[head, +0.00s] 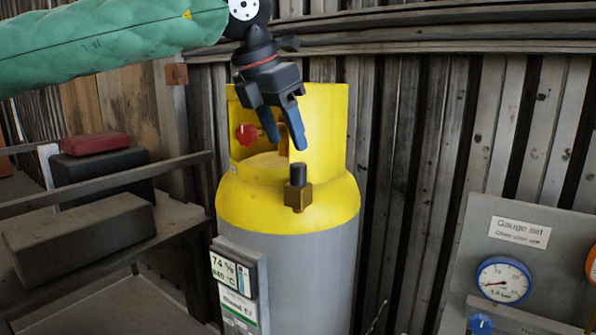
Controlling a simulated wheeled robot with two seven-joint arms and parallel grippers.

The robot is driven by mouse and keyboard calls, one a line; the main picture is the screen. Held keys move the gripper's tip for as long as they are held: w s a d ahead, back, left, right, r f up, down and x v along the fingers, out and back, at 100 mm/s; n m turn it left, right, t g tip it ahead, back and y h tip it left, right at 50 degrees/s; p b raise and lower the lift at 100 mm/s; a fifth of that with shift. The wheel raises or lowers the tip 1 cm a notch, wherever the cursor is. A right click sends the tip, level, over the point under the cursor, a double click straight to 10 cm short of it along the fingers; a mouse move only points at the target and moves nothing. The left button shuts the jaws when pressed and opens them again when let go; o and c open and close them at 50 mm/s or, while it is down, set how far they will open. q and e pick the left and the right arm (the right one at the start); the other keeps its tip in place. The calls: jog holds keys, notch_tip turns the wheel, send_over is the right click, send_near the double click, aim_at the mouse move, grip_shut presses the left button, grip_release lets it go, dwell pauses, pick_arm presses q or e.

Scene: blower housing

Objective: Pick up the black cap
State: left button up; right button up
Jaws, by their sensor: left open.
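The black cap (298,174) is a small dark cylinder sitting upright on a brass fitting (298,196). The fitting is on the front shoulder of a yellow-topped grey cylinder (300,265). My left gripper (287,140) comes in from the upper left, pointing down, with blue-tipped fingers spread apart and nothing between them. Its fingertips are above the cap in the picture and look apart from it; the exact depth gap is hard to judge. My right gripper is not in view.
The cylinder's yellow collar (330,120) rises behind the cap, with a red valve knob (247,134) inside it. A display box (236,283) hangs on the cylinder's front left. A gauge panel (540,262) stands at right. Left shelves hold a red case (95,143) and boxes.

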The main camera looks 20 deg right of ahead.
aim_at(298, 164)
pick_arm(q)
jog(key=shift+w+d+f, duration=0.1)
jog(key=shift+d+f, duration=0.25)
jog(key=shift+f, duration=0.3)
jog(key=shift+d+f+p, duration=0.2)
jog(key=shift+f+p, duration=0.05)
jog(key=shift+p, duration=0.15)
jog(key=shift+p+x, duration=0.7)
jog(key=shift+x, duration=1.35)
jog(key=shift+s+d+f, duration=0.1)
jog(key=shift+s+f, duration=0.15)
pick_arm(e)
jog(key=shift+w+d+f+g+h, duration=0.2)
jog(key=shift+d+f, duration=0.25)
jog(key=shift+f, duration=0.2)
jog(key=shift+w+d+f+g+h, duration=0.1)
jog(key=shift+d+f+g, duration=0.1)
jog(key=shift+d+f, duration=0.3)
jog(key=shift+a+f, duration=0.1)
pick_arm(q)
jog(key=c, duration=1)
